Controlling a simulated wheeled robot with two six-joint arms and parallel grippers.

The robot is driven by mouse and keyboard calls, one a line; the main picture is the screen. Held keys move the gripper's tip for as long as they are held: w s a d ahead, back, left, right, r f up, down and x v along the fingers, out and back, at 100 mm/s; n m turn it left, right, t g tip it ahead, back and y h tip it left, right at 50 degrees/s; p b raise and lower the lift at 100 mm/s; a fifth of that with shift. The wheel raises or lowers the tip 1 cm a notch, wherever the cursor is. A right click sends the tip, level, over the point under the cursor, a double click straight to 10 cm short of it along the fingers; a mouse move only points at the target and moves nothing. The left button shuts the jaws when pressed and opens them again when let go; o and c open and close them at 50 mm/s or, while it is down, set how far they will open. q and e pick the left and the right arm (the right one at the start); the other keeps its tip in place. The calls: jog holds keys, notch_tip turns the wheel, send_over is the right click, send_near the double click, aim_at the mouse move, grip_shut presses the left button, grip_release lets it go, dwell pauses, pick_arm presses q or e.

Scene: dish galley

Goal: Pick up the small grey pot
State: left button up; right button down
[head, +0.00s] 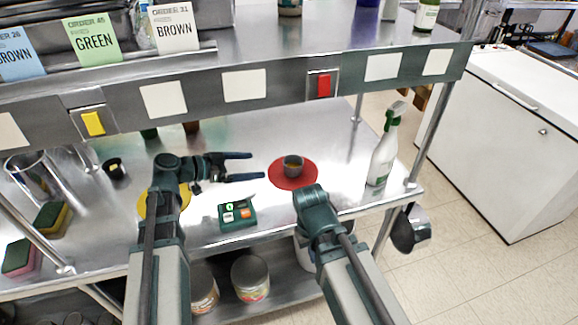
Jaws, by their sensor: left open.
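A small grey pot (293,164) with something brownish-orange inside stands upright on a round red mat (282,181) on the steel counter. My left gripper (257,167) is open and points right toward the pot. Its fingertips are a little left of the pot, near the red mat's left edge, and nothing is between them. My right arm ends just below and right of the red mat in the picture, and its fingers do not show.
A spray bottle (384,150) stands right of the mat. A green button box (237,214) sits at the counter's front. A yellow mat (150,207) is partly hidden by my left arm. A steel shelf (270,40) overhangs the counter. A small black cup (114,168) stands at left.

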pick_arm(q)
jog(key=b+x, duration=0.2)
jog(key=x, duration=0.5)
jog(key=shift+d+f+b, duration=0.15)
jog(key=shift+d+b, duration=0.1)
jog(key=shift+b, duration=0.15)
jog(key=shift+w+d+f, duration=0.1)
jog(key=shift+w+d, duration=0.2)
jog(key=shift+d, duration=0.2)
pick_arm(e)
jog(key=shift+s+f, duration=0.1)
jog(key=shift+f, duration=1.35)
